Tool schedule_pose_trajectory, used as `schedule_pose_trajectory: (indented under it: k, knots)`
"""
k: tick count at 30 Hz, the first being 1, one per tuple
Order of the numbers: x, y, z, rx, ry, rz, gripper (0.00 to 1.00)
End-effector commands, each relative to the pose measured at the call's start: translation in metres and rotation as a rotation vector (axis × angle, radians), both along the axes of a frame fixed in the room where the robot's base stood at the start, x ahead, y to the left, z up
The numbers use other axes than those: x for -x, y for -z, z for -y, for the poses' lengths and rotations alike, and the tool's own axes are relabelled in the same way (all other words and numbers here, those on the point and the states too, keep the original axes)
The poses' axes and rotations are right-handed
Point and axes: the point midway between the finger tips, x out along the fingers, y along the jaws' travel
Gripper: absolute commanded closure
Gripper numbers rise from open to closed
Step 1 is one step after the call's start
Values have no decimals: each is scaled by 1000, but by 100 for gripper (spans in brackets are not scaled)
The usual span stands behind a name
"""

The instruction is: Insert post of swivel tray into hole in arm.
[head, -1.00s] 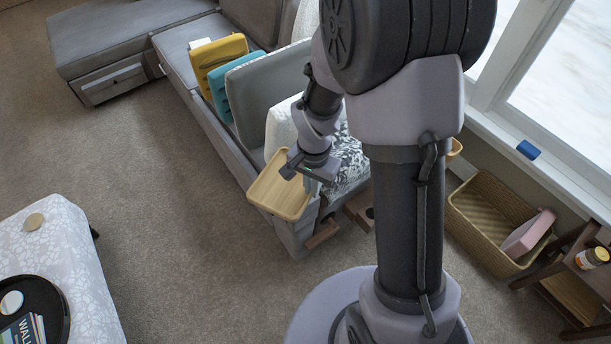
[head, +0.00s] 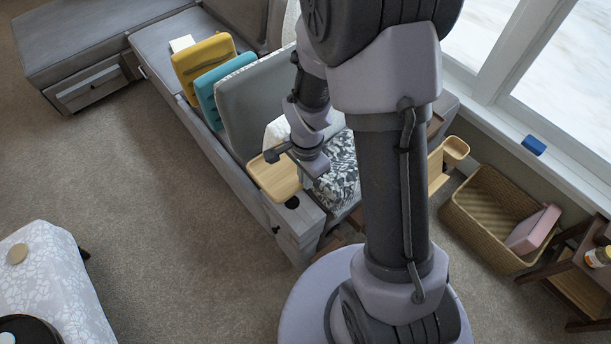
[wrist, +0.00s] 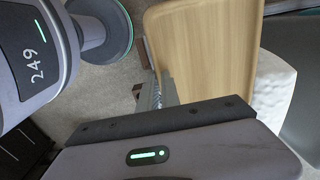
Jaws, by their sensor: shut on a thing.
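The swivel tray (head: 272,181) is a pale wooden, rimmed board, held roughly level above the near end of the grey sofa. My gripper (head: 298,168) is shut on it at its right side. The tray fills the upper middle of the wrist view (wrist: 200,50), with a gripper finger (wrist: 166,92) at its lower left edge. The post is not clearly visible. The sofa arm (head: 305,222) has a round dark hole (head: 292,202) in its top, just below the tray's near edge in the head view. The hole cannot be made out in the wrist view.
Patterned and white cushions (head: 335,172) lie close beside the tray. Yellow (head: 203,66) and teal (head: 220,88) items stand farther along the sofa. A wicker basket (head: 492,215) stands right, under the window. Carpet left of the sofa is clear up to a white-covered table (head: 50,270).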

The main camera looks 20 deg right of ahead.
Motion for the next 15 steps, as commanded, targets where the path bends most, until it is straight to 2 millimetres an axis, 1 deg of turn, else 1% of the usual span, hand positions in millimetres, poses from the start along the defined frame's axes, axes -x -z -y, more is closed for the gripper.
schedule_pose_trajectory:
  k: [5, 15]
  knots:
    - [0, 4, 0, -1, 0, 3, 100]
    - [0, 28, 0, -1, 0, 3, 100]
